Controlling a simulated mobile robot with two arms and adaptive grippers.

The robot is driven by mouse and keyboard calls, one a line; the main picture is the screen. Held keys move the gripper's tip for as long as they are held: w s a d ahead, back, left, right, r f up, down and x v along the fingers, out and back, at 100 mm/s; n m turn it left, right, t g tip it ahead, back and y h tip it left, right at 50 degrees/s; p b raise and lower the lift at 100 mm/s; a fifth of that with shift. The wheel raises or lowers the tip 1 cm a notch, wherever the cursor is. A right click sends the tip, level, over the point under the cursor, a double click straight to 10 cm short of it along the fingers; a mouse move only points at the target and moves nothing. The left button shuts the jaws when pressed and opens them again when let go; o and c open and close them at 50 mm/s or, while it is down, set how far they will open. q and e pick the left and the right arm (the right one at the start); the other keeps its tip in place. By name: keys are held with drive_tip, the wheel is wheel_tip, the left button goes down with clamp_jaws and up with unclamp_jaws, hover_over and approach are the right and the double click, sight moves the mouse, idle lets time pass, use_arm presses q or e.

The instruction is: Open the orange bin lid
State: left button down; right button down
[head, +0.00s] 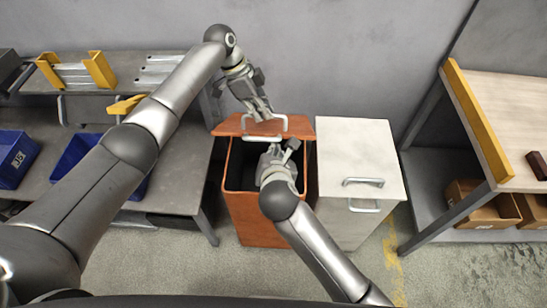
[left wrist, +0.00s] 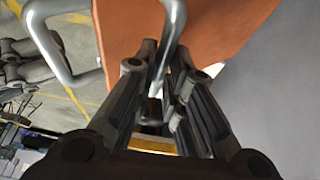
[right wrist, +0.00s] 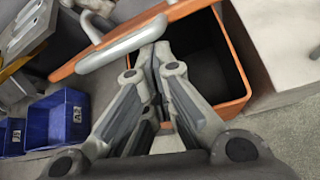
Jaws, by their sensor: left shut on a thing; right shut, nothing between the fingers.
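The orange bin (head: 262,222) stands on the floor with its dark inside showing. Its orange lid (head: 225,124) is raised at the back of the opening and also shows in the left wrist view (left wrist: 235,25). The lid carries a grey bar handle (left wrist: 173,30), and a second bar handle (head: 262,138) shows at its lower edge. My left gripper (head: 264,114) is shut on the first handle, which runs between its fingers. My right gripper (head: 271,154) is shut and empty over the opening, just below the second handle; I cannot tell whether they touch.
A white cabinet (head: 360,155) with two handles stands close on the bin's right. A grey bench (head: 185,170) with blue bins (head: 75,155) is at the left. A wooden-topped table (head: 500,120) is at the right. The wall is close behind; floor is clear in front.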

use_arm(q)
drive_tip(key=shift+s+a+f, duration=0.1)
drive_tip(key=shift+s+f, duration=0.15)
drive_tip(key=shift+f, duration=0.4)
use_arm(e)
drive_tip(key=shift+w+r, duration=0.65)
drive_tip(key=shift+r, duration=0.25)
use_arm(q)
drive_tip(key=c, duration=1.8)
unclamp_jaws()
drive_tip(key=shift+c, duration=0.2)
drive_tip(key=o, duration=0.4)
drive_tip(key=shift+w+f, duration=0.1)
drive_tip(key=shift+w, duration=0.05)
drive_tip(key=shift+c, duration=0.2)
use_arm(e)
drive_tip(key=shift+w+d+f, duration=0.1)
drive_tip(key=shift+w+f, duration=0.05)
drive_tip(key=shift+w, duration=0.05)
use_arm(q)
drive_tip(key=shift+w, duration=0.1)
